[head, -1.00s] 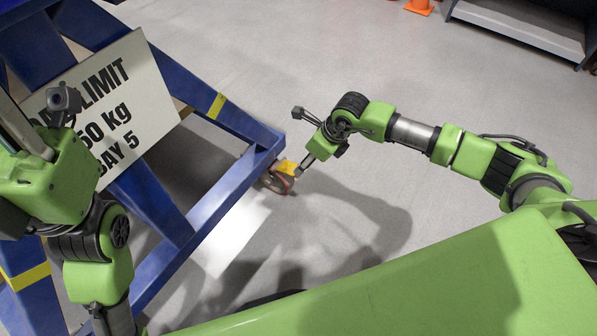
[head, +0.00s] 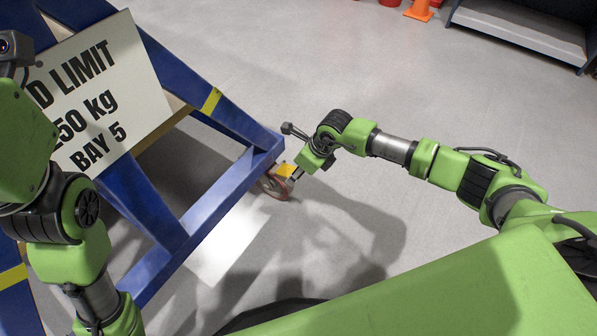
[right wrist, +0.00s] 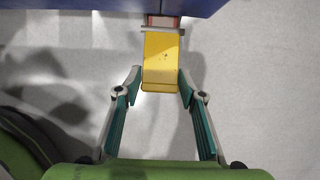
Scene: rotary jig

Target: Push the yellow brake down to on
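The yellow brake (head: 285,170) is a flat pedal on the caster at the near corner of the blue frame. It also shows in the right wrist view (right wrist: 162,60), top centre, jutting from under the blue frame edge. My right gripper (head: 293,181) is at the brake in the head view. In the right wrist view my right gripper (right wrist: 160,76) is open, with one finger on each side of the pedal's free end. I cannot tell whether the fingers touch it, or their height against it. My left gripper is out of the head view; only its arm shows at the left edge.
The caster wheel (head: 275,187) stands on the grey floor beneath the blue frame (head: 213,200). A white load-limit sign (head: 120,85) is on the frame. Orange cones (head: 420,10) and a dark shelf (head: 525,30) are at the back right. The floor around the caster is clear.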

